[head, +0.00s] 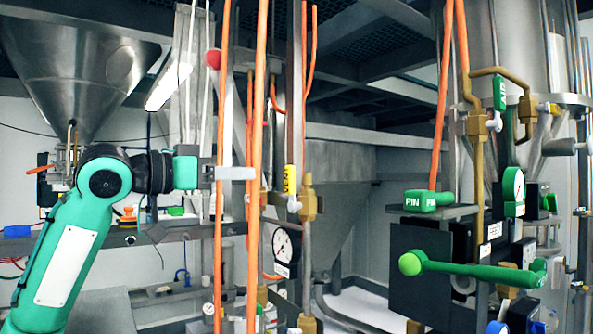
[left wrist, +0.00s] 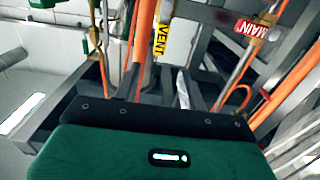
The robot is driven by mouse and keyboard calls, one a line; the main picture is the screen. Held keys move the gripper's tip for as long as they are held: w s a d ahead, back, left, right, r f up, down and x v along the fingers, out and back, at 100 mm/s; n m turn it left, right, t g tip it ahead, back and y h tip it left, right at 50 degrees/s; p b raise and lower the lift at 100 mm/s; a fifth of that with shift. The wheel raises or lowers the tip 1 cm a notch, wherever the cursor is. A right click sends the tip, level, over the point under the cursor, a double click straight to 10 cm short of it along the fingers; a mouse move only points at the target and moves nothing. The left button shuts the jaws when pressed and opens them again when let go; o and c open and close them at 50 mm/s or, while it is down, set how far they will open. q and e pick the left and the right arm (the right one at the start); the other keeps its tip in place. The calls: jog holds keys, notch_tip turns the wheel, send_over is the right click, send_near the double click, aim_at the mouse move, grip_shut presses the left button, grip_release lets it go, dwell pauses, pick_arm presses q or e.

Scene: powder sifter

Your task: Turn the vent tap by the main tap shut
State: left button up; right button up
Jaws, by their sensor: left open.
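My left gripper (head: 248,173) is in front of the orange upright pipes in the head view. It points right, is open, and shows nothing between its jaws. A yellow label (head: 290,180) hangs just right of it, beside a brass fitting (head: 308,203) with a small white-tipped part (head: 294,206). In the left wrist view, the yellow label (left wrist: 161,43) reads VENT, and a red label (left wrist: 254,28) reading MAIN is to its right, near brass fittings. I cannot make out the vent tap's handle or its position clearly. My right gripper is not in view.
Orange pipes (head: 258,110) run upright close to the gripper. A pressure gauge (head: 284,246) sits below the yellow label. A long green lever (head: 470,269) and a green PIN block (head: 428,200) stand at the right. A steel hopper (head: 75,65) is at the upper left.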

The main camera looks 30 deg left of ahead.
aim_at(286, 174)
pick_arm(q)
jog(key=p+x, duration=0.1)
jog(key=x, duration=0.1)
jog(key=p+x, duration=0.1)
jog(key=x, duration=0.2)
jog(key=shift+w+d+r+p, duration=0.2)
jog(key=shift+w+r+p, duration=0.1)
jog(key=shift+w+p, duration=0.1)
jog(key=p+x, duration=0.2)
jog(key=x, duration=0.2)
jog(key=shift+w+d+f, duration=0.15)
jog(key=shift+w, duration=0.15)
jog(key=shift+w+d, duration=0.15)
jog(key=shift+w, duration=0.25)
jog(key=shift+w+d+f, duration=0.1)
jog(key=shift+w+f, duration=0.05)
jog(key=shift+w, duration=0.05)
grip_shut()
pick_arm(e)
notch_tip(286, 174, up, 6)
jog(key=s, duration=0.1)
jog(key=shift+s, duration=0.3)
